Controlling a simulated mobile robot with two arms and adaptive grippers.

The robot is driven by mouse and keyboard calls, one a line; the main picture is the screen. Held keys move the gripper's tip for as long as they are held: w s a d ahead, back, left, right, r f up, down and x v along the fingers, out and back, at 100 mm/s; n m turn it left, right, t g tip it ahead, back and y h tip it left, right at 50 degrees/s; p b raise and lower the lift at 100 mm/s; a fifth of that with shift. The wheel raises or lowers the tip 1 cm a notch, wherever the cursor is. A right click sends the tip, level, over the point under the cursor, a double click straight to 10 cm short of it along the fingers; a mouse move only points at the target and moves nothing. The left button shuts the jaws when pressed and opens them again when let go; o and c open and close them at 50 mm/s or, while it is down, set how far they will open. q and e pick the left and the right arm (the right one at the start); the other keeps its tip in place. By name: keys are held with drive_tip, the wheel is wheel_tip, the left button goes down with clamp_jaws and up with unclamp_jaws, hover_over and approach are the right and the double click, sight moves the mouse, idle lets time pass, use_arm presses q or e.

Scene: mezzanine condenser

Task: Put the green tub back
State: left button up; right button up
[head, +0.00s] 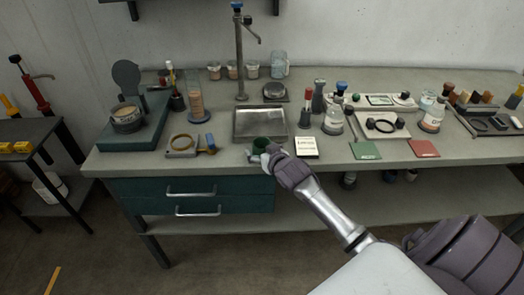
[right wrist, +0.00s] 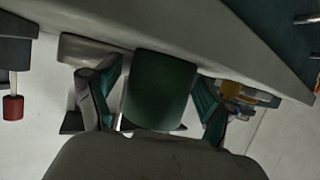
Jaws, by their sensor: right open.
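The green tub (head: 262,144) stands at the front edge of the workbench, just in front of the sunken metal tray. My right gripper (head: 268,153) reaches it from the front and partly hides it in the head view. In the right wrist view the tub (right wrist: 160,88) is between the two fingers of my right gripper (right wrist: 155,98). The fingers are open, with a narrow gap on each side of the tub. My left gripper is not in view.
The metal tray (head: 260,123) looks empty. A white card (head: 306,147) lies right of the tub, and a small holder with a ring (head: 182,144) left of it. Green (head: 366,150) and red (head: 424,148) pads lie farther right. Jars (head: 232,71) line the back. Teal drawers (head: 195,190) are below.

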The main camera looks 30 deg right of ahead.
drive_tip(key=shift+r, duration=0.25)
drive_tip(key=v, duration=1.2)
drive_tip(key=s+a+f+g, duration=0.15)
drive_tip(key=s+f, duration=0.35)
drive_tip(key=f, duration=0.7)
drive_tip(key=s+a+f+n+g, duration=0.1)
drive_tip(key=s+f+g, duration=0.25)
drive_tip(key=f, duration=0.95)
drive_tip(key=s+a+f+g, duration=0.15)
drive_tip(key=s+f, duration=0.35)
drive_tip(key=f, duration=0.7)
drive_tip(key=s+a+f+n+g, duration=0.1)
drive_tip(key=s+a+f+g, duration=0.1)
drive_tip(key=s+f, duration=0.3)
drive_tip(key=s+a+f+n+g+y, duration=0.1)
drive_tip(key=s+a+f, duration=0.2)
drive_tip(key=s, duration=1.1)
drive_tip(key=s+a+f+n+g+y, duration=0.1)
drive_tip(key=s+a+f+g, duration=0.1)
drive_tip(key=s+f, duration=0.6)
drive_tip(key=shift+s+a+g, duration=0.35)
drive_tip(key=shift+s+a, duration=0.35)
drive_tip(key=shift+a, duration=0.05)
drive_tip(key=shift+c, duration=0.4)
